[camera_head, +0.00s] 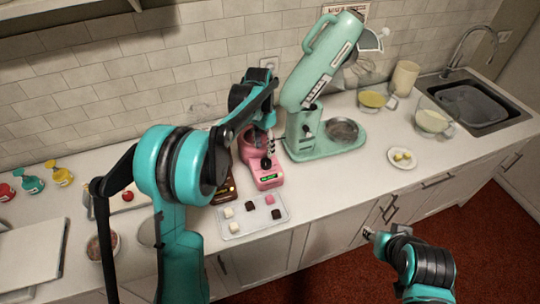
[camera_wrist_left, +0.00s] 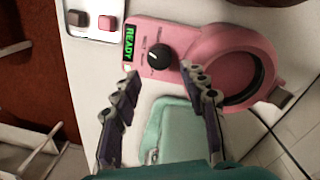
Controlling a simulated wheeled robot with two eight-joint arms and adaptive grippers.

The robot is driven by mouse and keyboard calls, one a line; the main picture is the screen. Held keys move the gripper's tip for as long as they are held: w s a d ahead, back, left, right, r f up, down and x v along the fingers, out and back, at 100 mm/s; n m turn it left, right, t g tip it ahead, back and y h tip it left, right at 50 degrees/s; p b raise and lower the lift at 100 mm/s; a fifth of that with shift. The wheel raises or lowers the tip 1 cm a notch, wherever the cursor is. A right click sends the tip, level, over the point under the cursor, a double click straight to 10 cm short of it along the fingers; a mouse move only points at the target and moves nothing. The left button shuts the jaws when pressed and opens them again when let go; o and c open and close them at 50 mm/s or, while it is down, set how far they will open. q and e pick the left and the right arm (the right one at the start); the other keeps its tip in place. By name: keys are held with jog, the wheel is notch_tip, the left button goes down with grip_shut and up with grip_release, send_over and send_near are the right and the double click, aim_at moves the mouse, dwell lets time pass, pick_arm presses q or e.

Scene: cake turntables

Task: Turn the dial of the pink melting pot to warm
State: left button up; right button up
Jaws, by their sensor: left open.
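The pink melting pot (camera_head: 265,183) stands on the counter, left of the mint stand mixer. In the left wrist view its pink body (camera_wrist_left: 195,45) shows a round dark bowl, a green display reading READY (camera_wrist_left: 129,42) and a black dial (camera_wrist_left: 159,56) with a white mark. The small print around the dial is hard to read. My left gripper (camera_wrist_left: 160,73) is open, its two fingertips spread on either side of the dial and just short of it. In the head view my left arm partly covers the pot. My right gripper (camera_head: 369,235) is low at the right, before the cabinets.
A tray of sweets (camera_head: 240,229) lies in front of the pot. A brown appliance (camera_head: 228,190) stands close on its left. The mint mixer (camera_head: 325,145) is close on its right. A small plate (camera_head: 402,165) and glass bowls stand further right, near the sink.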

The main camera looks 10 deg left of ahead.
aim_at(265, 161)
pick_arm(q)
jog(key=f, duration=0.3)
jog(key=f+b, duration=0.1)
jog(key=f, duration=0.3)
jog(key=shift+s+d, duration=0.2)
jog(key=shift+r, duration=0.1)
jog(key=c, duration=0.9)
